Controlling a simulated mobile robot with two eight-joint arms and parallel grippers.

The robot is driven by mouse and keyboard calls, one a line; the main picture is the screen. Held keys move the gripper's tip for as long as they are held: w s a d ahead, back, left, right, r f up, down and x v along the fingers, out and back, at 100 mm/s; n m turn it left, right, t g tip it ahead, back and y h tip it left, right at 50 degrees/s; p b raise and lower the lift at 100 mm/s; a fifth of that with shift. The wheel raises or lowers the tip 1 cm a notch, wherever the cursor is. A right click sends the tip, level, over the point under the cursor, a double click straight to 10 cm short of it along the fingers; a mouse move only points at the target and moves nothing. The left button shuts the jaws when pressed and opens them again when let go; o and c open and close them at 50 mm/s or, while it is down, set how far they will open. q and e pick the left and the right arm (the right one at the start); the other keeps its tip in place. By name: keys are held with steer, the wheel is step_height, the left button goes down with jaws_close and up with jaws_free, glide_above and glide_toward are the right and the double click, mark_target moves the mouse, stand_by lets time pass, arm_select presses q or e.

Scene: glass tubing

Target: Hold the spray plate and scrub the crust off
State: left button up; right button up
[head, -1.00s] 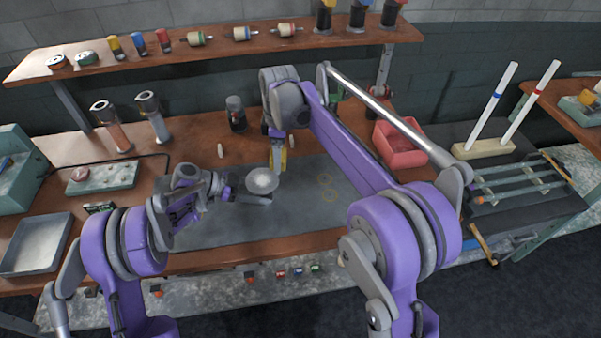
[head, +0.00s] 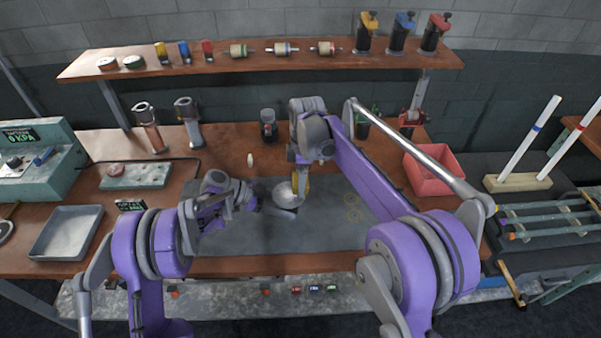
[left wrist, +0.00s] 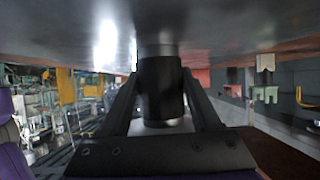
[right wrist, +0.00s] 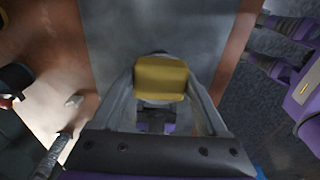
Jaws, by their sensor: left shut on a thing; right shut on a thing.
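The spray plate (head: 285,195) is a pale round disc held level-looking above the grey mat, in the middle of the head view. My right gripper (head: 301,176) points down and is shut on a yellow block (right wrist: 160,78), which shows in the head view at the plate's far right edge (head: 303,184). Contact between block and plate, and any crust, cannot be made out.
The grey mat (head: 330,235) is mostly clear. A metal tray (head: 66,232) lies at left, a red bin (head: 432,172) at right. A dark jar (head: 268,126) and a small pale peg (head: 250,160) stand behind. A shelf (head: 220,64) spans the back.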

mark_target(275, 196)
steer(key=shift+f, duration=0.5)
steer(key=shift+a+f, duration=0.4)
steer(key=shift+f, duration=0.3)
steer(key=shift+c, duration=0.6)
steer(key=shift+s+a, duration=0.2)
steer(key=shift+a, duration=1.35)
steer(key=shift+s+a, duration=0.15)
steer(key=shift+a, duration=1.35)
steer(key=shift+w+d, duration=0.2)
steer(key=shift+d, duration=1.5)
steer(key=shift+w+d, duration=0.15)
steer(key=shift+d, duration=1.55)
steer(key=shift+s, duration=0.15)
steer(key=shift+s+a, duration=0.15)
steer(key=shift+a, duration=1.6)
steer(key=shift+s+a, duration=0.15)
steer(key=shift+a, duration=1.6)
steer(key=d, duration=0.7)
steer(key=shift+w+d, duration=0.15)
steer(key=shift+w, duration=0.2)
steer(key=shift+r, duration=4.1)
